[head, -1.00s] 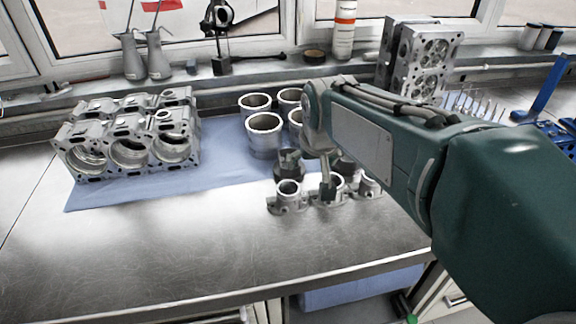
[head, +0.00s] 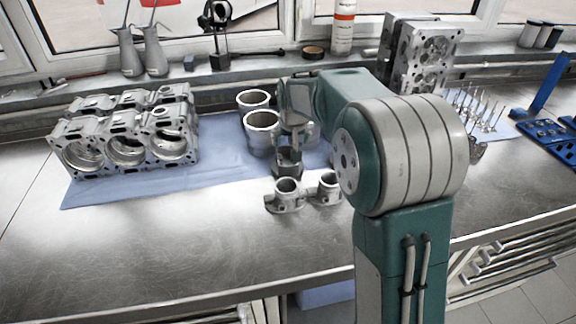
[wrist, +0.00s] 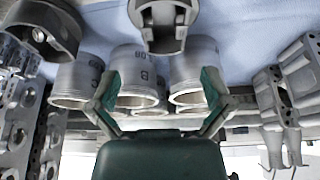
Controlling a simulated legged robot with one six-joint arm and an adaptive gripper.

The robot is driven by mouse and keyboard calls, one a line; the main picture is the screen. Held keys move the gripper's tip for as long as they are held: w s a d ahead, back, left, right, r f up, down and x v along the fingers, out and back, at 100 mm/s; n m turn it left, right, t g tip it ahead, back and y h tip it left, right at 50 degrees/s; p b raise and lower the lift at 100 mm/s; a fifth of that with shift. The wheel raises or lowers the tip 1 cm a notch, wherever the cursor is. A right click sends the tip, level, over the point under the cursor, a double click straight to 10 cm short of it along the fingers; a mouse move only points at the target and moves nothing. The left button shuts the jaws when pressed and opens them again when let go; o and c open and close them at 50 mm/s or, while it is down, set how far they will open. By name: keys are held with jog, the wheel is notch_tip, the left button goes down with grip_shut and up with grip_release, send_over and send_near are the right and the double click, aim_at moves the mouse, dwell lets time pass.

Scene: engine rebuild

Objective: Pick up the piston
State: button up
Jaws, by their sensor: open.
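A metal piston (head: 287,163) stands on the blue mat (head: 225,165), just behind the small flanged parts at the front. In the wrist view, a piston (wrist: 163,28) shows at the top middle, beyond the spread fingers and apart from them. A second, darker piston (wrist: 42,30) is at the top left of that view; my arm hides it in the head view. My gripper (wrist: 160,105) is open and empty. In the head view my gripper (head: 296,130) is above and behind the piston, partly hidden by the arm.
Several cylinder liners (head: 261,128) stand behind the piston, close to the gripper. Small flanged parts (head: 286,193) sit in front. An engine block (head: 125,135) is on the left and a cylinder head (head: 425,60) stands at the back. The front bench top (head: 170,240) is clear.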

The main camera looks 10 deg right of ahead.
aim_at(286, 162)
jog(key=x, duration=0.4)
jog(key=shift+a, duration=0.35)
jog(key=shift+x, duration=2.7)
jog(key=c, duration=1.1)
